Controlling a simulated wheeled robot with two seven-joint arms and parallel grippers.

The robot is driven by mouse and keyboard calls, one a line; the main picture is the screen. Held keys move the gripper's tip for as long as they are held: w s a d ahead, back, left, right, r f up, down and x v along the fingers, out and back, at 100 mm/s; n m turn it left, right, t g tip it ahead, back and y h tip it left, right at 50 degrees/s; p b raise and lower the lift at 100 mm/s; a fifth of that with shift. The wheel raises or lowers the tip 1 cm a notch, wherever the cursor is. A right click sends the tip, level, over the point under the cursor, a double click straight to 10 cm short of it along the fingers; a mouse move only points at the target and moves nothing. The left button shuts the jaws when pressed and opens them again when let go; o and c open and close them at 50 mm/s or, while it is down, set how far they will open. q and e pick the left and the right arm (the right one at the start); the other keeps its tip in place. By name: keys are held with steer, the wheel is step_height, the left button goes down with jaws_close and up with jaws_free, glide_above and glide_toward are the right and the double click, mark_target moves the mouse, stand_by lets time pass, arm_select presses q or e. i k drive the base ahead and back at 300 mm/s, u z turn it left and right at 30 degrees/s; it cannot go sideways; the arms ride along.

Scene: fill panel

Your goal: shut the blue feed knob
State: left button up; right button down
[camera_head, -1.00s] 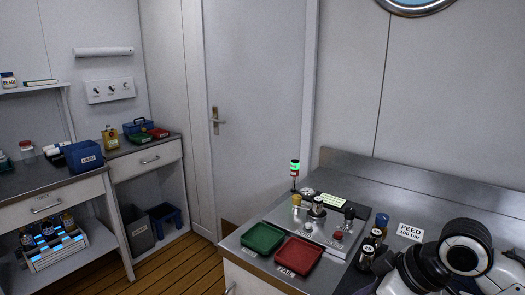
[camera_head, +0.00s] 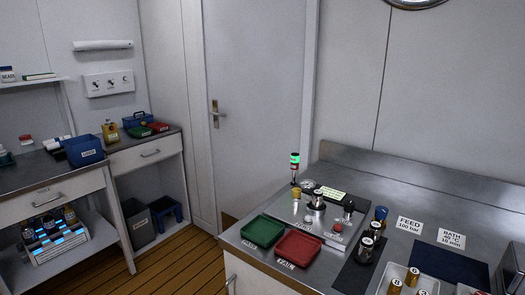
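A small blue-topped knob (camera_head: 381,213) stands on the steel bench, just left of the white FEED 100 bar label (camera_head: 410,225). Its lower part is partly hidden behind dark, silver-topped cylinders (camera_head: 367,246). I cannot tell from here whether it is open or shut. Left of it is a grey control panel (camera_head: 312,229) with a yellow knob (camera_head: 296,192), a silver-topped part and a red button (camera_head: 338,227). Neither of my grippers shows in this view, and nothing touches the blue knob.
A green tray (camera_head: 262,246) and a red tray (camera_head: 275,259) lie at the panel's front. A lit green signal lamp (camera_head: 295,160) stands behind. A grey tray (camera_head: 371,285) of numbered cylinders, a BATH label (camera_head: 452,238) and a dark mat (camera_head: 440,262) are at right.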

mark_target(382, 212)
steer(key=k, duration=0.55)
steer(key=u, duration=0.25)
steer(key=i, duration=1.25)
steer(key=z, duration=0.95)
